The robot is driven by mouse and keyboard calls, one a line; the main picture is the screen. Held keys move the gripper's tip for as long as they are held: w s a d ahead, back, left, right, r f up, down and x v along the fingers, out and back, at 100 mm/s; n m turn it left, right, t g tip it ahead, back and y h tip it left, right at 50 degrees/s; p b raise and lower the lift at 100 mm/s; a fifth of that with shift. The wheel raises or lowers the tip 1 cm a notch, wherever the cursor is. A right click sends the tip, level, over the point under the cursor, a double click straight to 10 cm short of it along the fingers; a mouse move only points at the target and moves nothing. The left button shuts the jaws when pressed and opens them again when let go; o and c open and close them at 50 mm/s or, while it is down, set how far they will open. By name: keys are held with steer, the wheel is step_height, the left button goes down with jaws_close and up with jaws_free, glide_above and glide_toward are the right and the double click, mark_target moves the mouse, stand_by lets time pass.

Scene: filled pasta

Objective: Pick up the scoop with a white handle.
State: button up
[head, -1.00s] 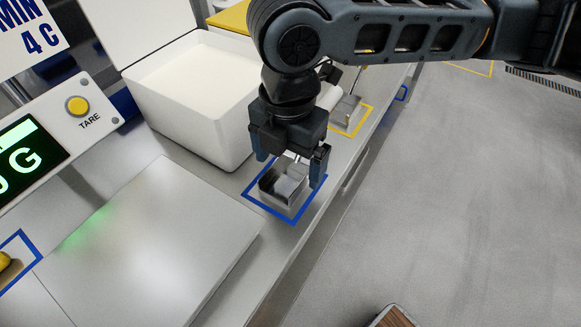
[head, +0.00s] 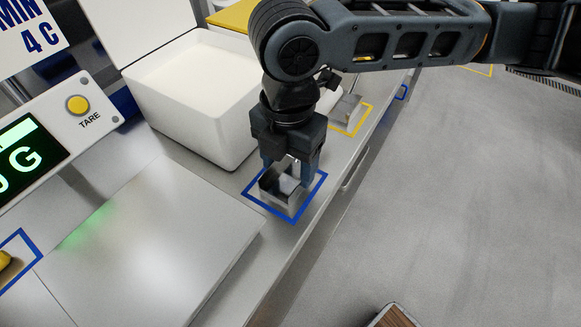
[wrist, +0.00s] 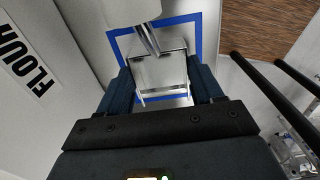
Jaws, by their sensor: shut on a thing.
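A metal scoop (head: 280,188) with an open square bowl sits inside a blue square outline (head: 259,201) on the steel bench. In the wrist view its bowl (wrist: 162,75) lies between my fingers, and a metal stem leads up to a white handle (wrist: 130,10), cut off by the top edge. My gripper (head: 288,180) points down and is shut on the scoop's bowl, one finger on each side. It also shows in the wrist view (wrist: 162,88). The scoop appears to be at bench level; I cannot tell if it touches.
A second metal scoop (head: 348,108) sits in a yellow outline farther along the bench. A white bin (head: 203,135) of white powder stands left of my gripper. A scale plate (head: 150,250) lies nearer. The bench edge drops to open floor on the right.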

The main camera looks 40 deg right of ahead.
steer(key=shift+r, duration=0.2)
step_height(320, 180, up, 4)
steer(key=s+d+r+b, duration=0.1)
steer(key=s+d+r, duration=0.5)
steer(key=s+d, duration=0.2)
steer(key=shift+s+r, duration=0.2)
steer(key=shift+r, duration=0.15)
stand_by(0.7)
